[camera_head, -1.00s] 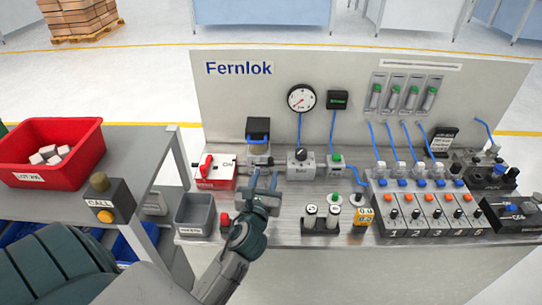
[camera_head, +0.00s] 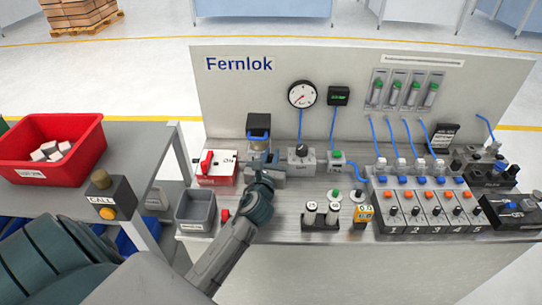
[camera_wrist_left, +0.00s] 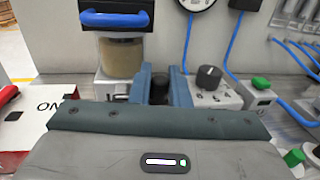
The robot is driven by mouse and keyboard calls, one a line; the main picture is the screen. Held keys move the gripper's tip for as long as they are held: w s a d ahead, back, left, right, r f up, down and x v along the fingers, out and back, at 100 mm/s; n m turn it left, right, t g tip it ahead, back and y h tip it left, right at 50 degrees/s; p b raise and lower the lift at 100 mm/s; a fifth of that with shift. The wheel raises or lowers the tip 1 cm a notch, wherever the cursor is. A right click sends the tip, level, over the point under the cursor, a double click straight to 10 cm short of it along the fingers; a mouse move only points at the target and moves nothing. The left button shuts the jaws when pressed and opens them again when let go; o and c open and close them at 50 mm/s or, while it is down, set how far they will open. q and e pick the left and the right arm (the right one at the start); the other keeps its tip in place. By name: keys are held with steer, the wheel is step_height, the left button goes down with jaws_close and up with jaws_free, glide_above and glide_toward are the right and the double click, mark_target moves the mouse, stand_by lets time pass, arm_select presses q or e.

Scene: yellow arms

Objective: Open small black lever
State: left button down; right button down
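My left gripper (camera_head: 268,158) reaches over the bench to the unit below the black-topped cup (camera_head: 258,125). In the left wrist view, its two blue-grey fingers (camera_wrist_left: 161,88) stand on either side of a small dark part (camera_wrist_left: 158,90), which looks like the small black lever. The fingers are a little apart; I cannot tell whether they touch it. The gripper hides this part in the head view. A red switch handle (camera_head: 207,161) sits on the box marked ON, left of the gripper. My right gripper is not in view.
The regulator with a black knob (camera_head: 301,153) stands just right of my gripper, under the gauge (camera_head: 301,95). A grey bin (camera_head: 195,211) and a red button (camera_head: 225,215) lie nearer. A numbered valve row (camera_head: 430,205) fills the right.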

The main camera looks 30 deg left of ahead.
arm_select(q)
steer(key=shift+s+r+p, duration=0.1)
steer(key=shift+p, duration=0.45)
steer(key=m+h+p, duration=0.1)
steer(key=h+p, duration=0.1)
steer(key=s+m+t+h+p, duration=0.1)
steer(key=m+h+p, duration=0.1)
steer(key=h+p, duration=0.1)
steer(key=m+h+p, duration=0.2)
steer(key=h+p, duration=0.1)
steer(key=shift+s+d+r, duration=0.15)
steer(key=shift+s+d, duration=0.05)
steer(key=shift+s, duration=0.1)
steer(key=shift+s+m+h+p, duration=0.15)
steer(key=shift+m+h+p, duration=0.2)
steer(key=shift+m+h, duration=0.4)
steer(key=m+h+b, duration=0.1)
steer(key=h, duration=0.1)
steer(key=s+m+g+h+b, duration=0.1)
steer(key=m+h+b, duration=0.1)
steer(key=f+m+g+h+b, duration=0.1)
steer(key=h+b, duration=0.1)
steer(key=shift+s+a+h, duration=0.1)
steer(key=shift+s+h, duration=0.1)
steer(key=shift+h, duration=0.05)
steer(key=shift+s+r+m+g+h+b, duration=0.15)
steer(key=shift+m+g+h+b, duration=0.25)
steer(key=shift+m+h+b, duration=0.35)
steer(key=shift+a+r, duration=0.1)
